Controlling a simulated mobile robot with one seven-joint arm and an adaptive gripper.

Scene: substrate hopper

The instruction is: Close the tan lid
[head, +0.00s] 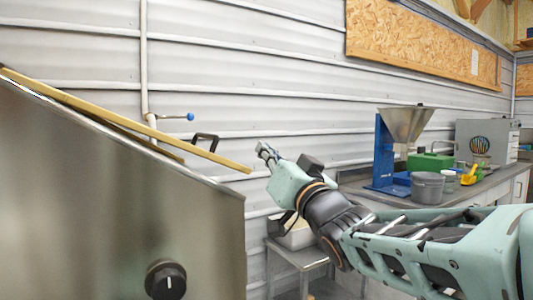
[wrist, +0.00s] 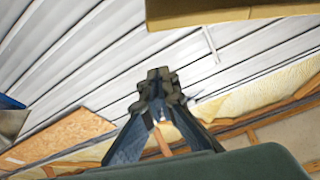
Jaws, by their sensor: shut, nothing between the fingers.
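The tan lid (head: 130,119) shows nearly edge-on in the head view, slanting down to the right above the steel hopper (head: 110,200). A black handle (head: 205,141) stands up near its lower right end. How wide the lid's opening is, I cannot tell from this angle. My gripper (head: 264,149) is just right of the lid's lower right end, at about its height, apart from it in the picture. Its fingers are shut and empty. In the wrist view my gripper (wrist: 160,75) points up toward the wall and roof; a tan board, apparently the lid (wrist: 225,14), crosses the top.
A black knob (head: 165,280) is on the hopper front. A pipe with a blue-handled valve (head: 190,117) runs up the wall behind. At right, a bench holds a blue stand with a metal funnel (head: 405,123), a grey bucket (head: 427,188) and a green box (head: 430,161).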

